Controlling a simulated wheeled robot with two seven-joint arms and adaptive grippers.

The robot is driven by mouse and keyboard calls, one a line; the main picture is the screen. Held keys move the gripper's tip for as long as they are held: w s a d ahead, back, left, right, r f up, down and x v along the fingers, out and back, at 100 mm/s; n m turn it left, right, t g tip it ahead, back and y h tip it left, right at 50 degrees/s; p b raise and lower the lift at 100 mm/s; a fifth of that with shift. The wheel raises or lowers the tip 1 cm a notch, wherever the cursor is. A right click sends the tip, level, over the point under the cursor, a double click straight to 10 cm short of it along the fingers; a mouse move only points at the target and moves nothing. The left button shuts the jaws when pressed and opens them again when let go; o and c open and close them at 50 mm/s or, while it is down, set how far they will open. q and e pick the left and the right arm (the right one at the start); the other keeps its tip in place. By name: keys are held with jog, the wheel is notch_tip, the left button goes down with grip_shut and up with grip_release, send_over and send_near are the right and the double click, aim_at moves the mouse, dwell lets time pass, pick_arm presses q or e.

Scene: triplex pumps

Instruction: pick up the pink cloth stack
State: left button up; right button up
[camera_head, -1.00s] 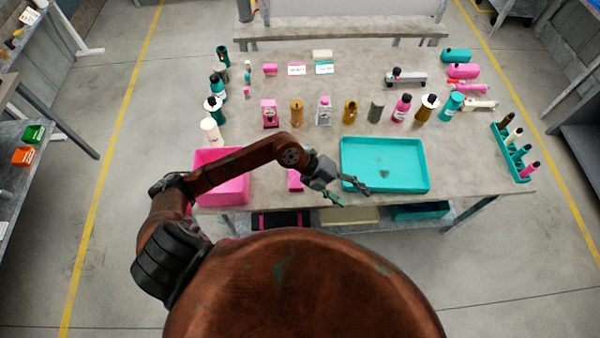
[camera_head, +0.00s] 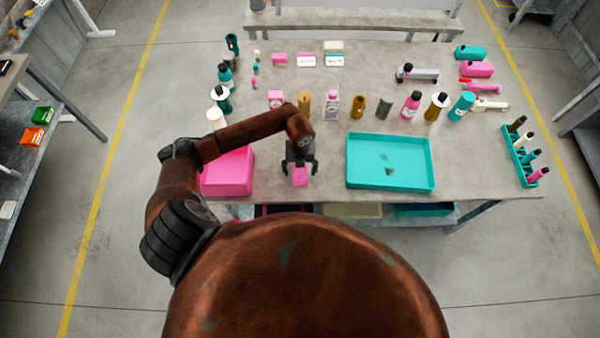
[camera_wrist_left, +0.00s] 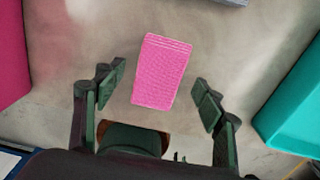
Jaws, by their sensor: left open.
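The pink cloth stack (camera_head: 299,176) lies on the table near its front edge, between the pink bin and the teal tray. In the left wrist view the stack (camera_wrist_left: 161,71) shows as a folded, layered block on the bare tabletop. My left gripper (camera_head: 300,170) is open over it, pointing down. In the left wrist view its two fingers (camera_wrist_left: 160,92) stand apart on either side of the stack's near part, with a gap on each side and no visible contact. My right gripper is not in view.
A pink bin (camera_head: 227,192) stands left of the stack and a teal tray (camera_head: 431,180) right of it. A row of bottles and cans, including a brown can (camera_head: 305,105), stands behind. A teal rack (camera_head: 513,160) holds several small bottles at the right.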

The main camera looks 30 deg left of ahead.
pick_arm(q)
jog(key=shift+f, duration=0.6)
jog(key=shift+c, duration=0.7)
jog(key=c, duration=1.1)
jog(key=shift+r, duration=0.15)
jog(key=shift+r, duration=0.6)
jog(key=s+d+r+b, duration=0.1)
jog(key=s+d+r, duration=0.8)
jog(key=s+r, duration=0.1)
jog(key=shift+s+d+r+b, duration=0.15)
jog(key=shift+d+r+b, duration=0.15)
jog(key=shift+r, duration=0.5)
